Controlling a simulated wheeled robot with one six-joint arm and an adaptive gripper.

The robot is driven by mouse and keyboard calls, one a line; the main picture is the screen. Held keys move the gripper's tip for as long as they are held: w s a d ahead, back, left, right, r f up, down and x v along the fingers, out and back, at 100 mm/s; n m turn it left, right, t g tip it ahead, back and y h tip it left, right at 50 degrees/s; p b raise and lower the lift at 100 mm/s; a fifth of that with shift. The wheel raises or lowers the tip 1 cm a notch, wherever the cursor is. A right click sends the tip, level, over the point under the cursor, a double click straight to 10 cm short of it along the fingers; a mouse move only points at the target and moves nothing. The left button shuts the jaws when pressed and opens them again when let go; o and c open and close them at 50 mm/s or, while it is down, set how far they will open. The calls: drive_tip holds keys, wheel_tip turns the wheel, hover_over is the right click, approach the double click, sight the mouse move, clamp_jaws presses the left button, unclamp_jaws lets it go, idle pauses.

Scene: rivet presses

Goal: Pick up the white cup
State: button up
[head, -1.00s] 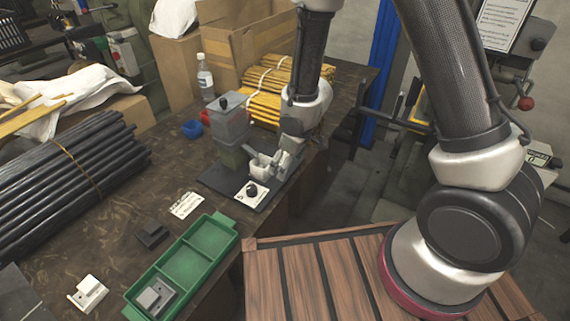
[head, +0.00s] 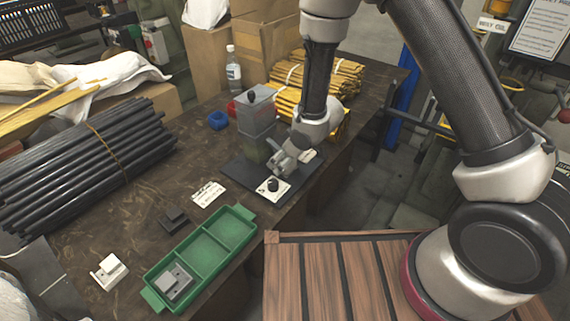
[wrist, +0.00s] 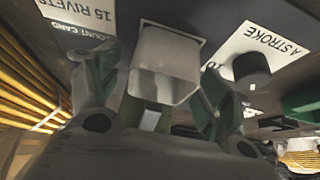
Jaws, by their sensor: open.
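The white cup (wrist: 165,62) is a square-mouthed, pale container that shows in the wrist view, between the two spread fingers of my gripper. I cannot tell whether either finger touches it. In the head view my gripper (head: 283,158) is low over the dark base of the grey rivet press (head: 257,112), on its front right side. There the gripper largely hides the cup, and the two are hard to tell apart. My gripper is open.
A black knob on a white card (head: 273,187) is just in front of my gripper. A green tray (head: 208,213) holding a grey part is nearer. A bottle (head: 233,72), a blue bowl (head: 218,121) and yellow bundles (head: 345,75) stand behind. Black rods (head: 80,165) lie left.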

drive_tip(key=shift+c, duration=0.4)
drive_tip(key=c, duration=1)
drive_tip(key=shift+c, duration=0.2)
drive_tip(key=shift+r, duration=0.15)
